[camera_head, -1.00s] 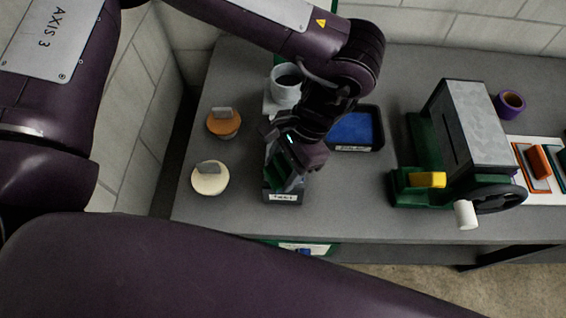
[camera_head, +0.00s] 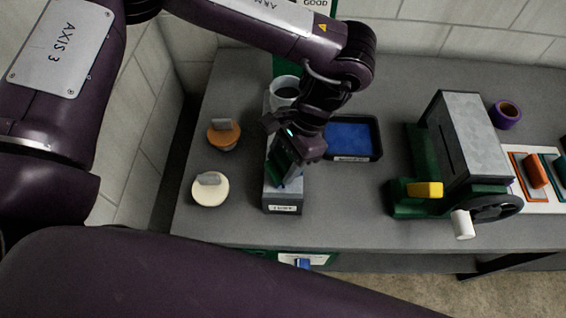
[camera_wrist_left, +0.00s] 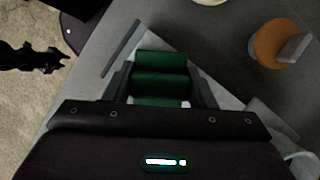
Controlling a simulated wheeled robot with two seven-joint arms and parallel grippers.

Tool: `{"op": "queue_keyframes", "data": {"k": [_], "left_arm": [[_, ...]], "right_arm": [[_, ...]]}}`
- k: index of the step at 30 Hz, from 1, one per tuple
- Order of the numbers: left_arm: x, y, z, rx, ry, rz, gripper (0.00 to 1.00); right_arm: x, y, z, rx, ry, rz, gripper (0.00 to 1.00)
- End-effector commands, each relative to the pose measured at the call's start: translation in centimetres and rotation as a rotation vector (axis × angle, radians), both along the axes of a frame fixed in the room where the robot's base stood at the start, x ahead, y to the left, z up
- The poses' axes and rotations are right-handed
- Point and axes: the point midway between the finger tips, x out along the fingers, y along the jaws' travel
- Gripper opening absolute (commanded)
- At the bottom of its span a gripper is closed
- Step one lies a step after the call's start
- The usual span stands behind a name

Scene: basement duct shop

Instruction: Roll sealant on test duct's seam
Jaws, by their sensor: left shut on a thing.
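My left gripper (camera_head: 300,148) points down over a grey, labelled block (camera_head: 283,197) on the bench. It is shut on a green piece, which shows in the wrist view (camera_wrist_left: 160,78) as ridged and between the fingers. Only a sliver of the green piece shows in the head view; its lower end is hidden. I cannot tell whether it touches the block. The block's label is too small to read. A black tray with a blue filling (camera_head: 350,138) lies right of the gripper. A dark jointed shape (camera_wrist_left: 32,56) in the wrist view may be my right gripper.
A green-based machine (camera_head: 459,130) with a grey metal box, yellow block and crank wheel stands at the right. A white mug (camera_head: 284,88), an orange lid (camera_head: 223,135) and a cream lid (camera_head: 210,191) are close by. A purple cup (camera_head: 506,113) stands behind the machine.

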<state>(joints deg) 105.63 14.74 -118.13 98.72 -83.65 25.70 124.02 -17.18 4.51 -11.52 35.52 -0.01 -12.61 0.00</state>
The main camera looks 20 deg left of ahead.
Motion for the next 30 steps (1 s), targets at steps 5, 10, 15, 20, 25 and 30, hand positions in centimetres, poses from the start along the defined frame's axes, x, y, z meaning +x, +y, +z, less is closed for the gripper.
{"op": "queue_keyframes", "data": {"k": [5,10,15,20,25,30], "left_arm": [[1.6,0.4,0.1,0.0,-0.002,0.003,0.33],[2.8,0.8,0.0,0.0,0.0,0.001,0.33],[3.1,0.9,-0.1,0.0,0.0,0.001,0.33],[4.3,1.2,-0.1,0.001,-0.001,0.004,0.33],[5.7,1.6,-0.2,0.001,-0.001,0.001,0.33],[6.5,1.9,-0.4,0.002,-0.002,0.0,0.33]], "right_arm": [[0.0,-0.2,0.5,-0.003,0.0,0.0,0.36],[0.0,-0.3,0.7,-0.004,0.0,0.0,0.36],[0.0,-0.3,0.8,-0.004,0.0,0.0,0.36],[0.0,-0.3,1.2,-0.004,-0.001,-0.001,0.36],[0.0,-0.3,1.5,-0.004,-0.001,-0.001,0.36],[0.0,-0.3,1.6,-0.003,-0.001,-0.001,0.36]]}}
